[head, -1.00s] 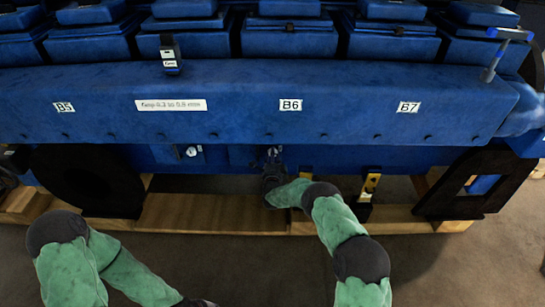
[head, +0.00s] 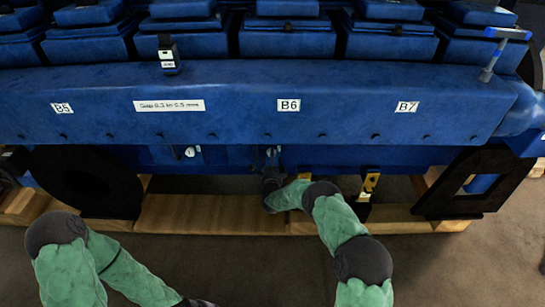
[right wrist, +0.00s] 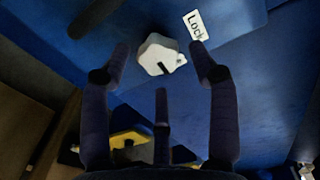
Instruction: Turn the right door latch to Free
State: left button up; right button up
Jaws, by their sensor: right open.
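The right door latch is a pale, many-sided knob (right wrist: 157,54) with a dark mark on its face, on the blue door in the right wrist view. A white "Lock" label (right wrist: 196,25) is beside it, at upper right. The dark mark points toward the lower right of the knob. My right gripper (right wrist: 159,48) is open, its fingers on either side of the knob with gaps showing.
A second pale latch (head: 191,151) is on the lower panel to the left. The blue ledge (head: 240,105) overhangs the panel. Dark supports (head: 85,180) and timber (head: 205,213) stand below. A yellow-and-black item (head: 368,183) is right of my right arm.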

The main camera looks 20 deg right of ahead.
jog(key=v, duration=1)
jog(key=shift+s, duration=0.25)
jog(key=s+a+f+n+g+y+p, duration=0.25)
jog(key=s+f+n+g, duration=0.2)
jog(key=s, duration=0.35)
jog(key=s+a+f+n+g+y+p, duration=0.2)
jog(key=s+a+f+n+g+y, duration=0.2)
jog(key=s+f+n, duration=0.3)
jog(key=s+a+r+n+g+y+p, duration=0.1)
jog(key=s+a+n+g, duration=0.1)
jog(key=s, duration=1.1)
jog(key=s+a+r+n+g+y+p, duration=0.1)
jog(key=s+n+g, duration=0.4)
jog(key=s, duration=0.8)
jog(key=shift+a+r+g+p, duration=0.45)
jog(key=shift+a+r+g, duration=0.1)
jog(key=shift+r+g, duration=0.2)
jog(key=shift+y, duration=0.25)
